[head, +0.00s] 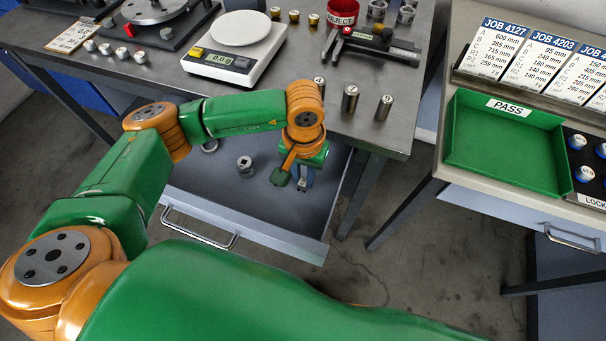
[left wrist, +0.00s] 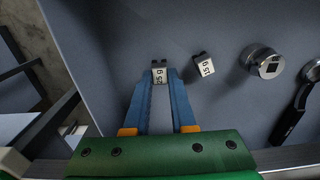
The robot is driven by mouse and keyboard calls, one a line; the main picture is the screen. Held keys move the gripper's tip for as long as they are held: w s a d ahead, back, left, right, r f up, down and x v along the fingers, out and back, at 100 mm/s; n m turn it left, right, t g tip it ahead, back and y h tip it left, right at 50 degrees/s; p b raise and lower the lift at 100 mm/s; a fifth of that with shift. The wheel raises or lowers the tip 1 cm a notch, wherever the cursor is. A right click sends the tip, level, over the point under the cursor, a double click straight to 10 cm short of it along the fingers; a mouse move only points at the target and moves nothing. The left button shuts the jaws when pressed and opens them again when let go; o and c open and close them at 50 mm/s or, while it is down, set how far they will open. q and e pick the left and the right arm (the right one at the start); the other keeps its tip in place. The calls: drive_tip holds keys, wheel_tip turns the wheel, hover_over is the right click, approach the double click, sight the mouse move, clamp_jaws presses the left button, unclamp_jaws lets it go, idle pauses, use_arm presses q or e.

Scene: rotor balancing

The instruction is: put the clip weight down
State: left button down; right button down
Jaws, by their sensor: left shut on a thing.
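My left gripper (head: 303,181) reaches down into the open drawer (head: 205,187) under the bench. In the left wrist view the two blue fingers of my left gripper (left wrist: 160,85) are shut on a small pale clip weight marked 25 g (left wrist: 159,77), held between the fingertips. Whether it touches the drawer floor I cannot tell. A second clip weight, marked 15 g (left wrist: 204,68), lies on the drawer floor to its right, apart from the fingers. My right gripper is not in view.
A round metal piece (left wrist: 266,64) and a black-handled tool (left wrist: 292,116) lie further right in the drawer. On the bench above stand a scale (head: 235,48) and several metal cylinders (head: 350,98). A green PASS tray (head: 505,147) is on the right table.

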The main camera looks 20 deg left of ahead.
use_arm(q)
drive_tip(key=shift+f, duration=0.5)
drive_tip(key=shift+f+b, duration=0.2)
drive_tip(key=shift+b, duration=0.1)
drive_tip(key=c, duration=0.8)
unclamp_jaws()
drive_tip(key=shift+o, duration=0.2)
drive_tip(key=shift+r, duration=0.1)
